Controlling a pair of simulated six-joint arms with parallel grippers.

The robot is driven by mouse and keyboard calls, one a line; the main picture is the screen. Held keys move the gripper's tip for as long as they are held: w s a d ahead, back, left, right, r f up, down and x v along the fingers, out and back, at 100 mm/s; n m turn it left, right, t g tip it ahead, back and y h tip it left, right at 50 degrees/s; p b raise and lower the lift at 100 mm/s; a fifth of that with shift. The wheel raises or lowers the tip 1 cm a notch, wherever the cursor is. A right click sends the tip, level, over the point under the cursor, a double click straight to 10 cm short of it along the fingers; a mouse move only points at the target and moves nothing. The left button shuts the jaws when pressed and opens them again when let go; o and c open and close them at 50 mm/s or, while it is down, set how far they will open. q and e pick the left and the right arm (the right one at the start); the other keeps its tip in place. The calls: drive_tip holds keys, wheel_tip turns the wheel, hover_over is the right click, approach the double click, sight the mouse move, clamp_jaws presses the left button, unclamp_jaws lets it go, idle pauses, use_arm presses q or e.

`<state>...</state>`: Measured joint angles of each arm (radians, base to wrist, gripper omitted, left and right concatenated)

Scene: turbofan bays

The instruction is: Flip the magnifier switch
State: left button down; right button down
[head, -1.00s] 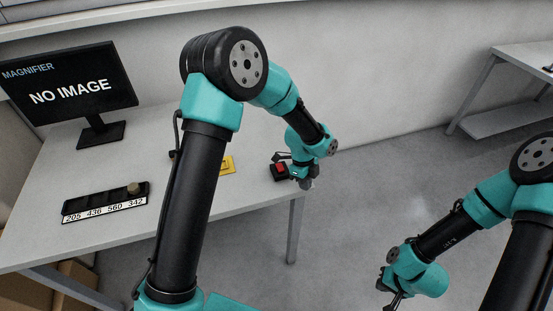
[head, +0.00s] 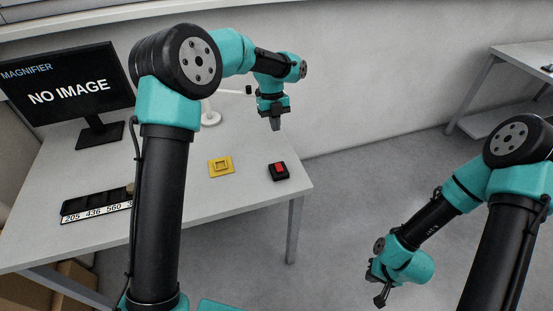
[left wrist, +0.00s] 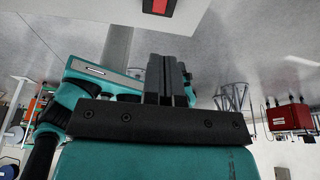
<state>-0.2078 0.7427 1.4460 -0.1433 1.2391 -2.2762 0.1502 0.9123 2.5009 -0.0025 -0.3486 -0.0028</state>
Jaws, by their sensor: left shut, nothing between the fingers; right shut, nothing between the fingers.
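The magnifier switch (head: 278,170) is a black box with a red rocker, near the right end of the white table. Its red rocker also shows at the top edge of the left wrist view (left wrist: 158,6). My left gripper (head: 276,126) is shut and empty, pointing down above the table, behind the switch and clear of it. Its closed fingers show in the left wrist view (left wrist: 166,78). The monitor (head: 68,85) at the left reads "MAGNIFIER NO IMAGE". My right gripper (head: 382,297) is shut and empty, low over the floor at the right, away from the table.
A yellow square frame (head: 221,166) lies left of the switch. A black numbered tray (head: 92,207) is at the table's front left, partly hidden by my left arm. A white stand (head: 210,118) is at the back. The table (head: 245,195) is clear around the switch.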

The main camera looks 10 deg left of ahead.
sight(278, 165)
use_arm(q)
drive_tip(key=shift+f, duration=0.1)
drive_tip(key=x, duration=1.2)
drive_tip(key=shift+w+a+f, duration=0.15)
drive_tip(key=shift+w+f, duration=0.15)
drive_tip(key=shift+f, duration=0.75)
drive_tip(key=shift+a, duration=0.1)
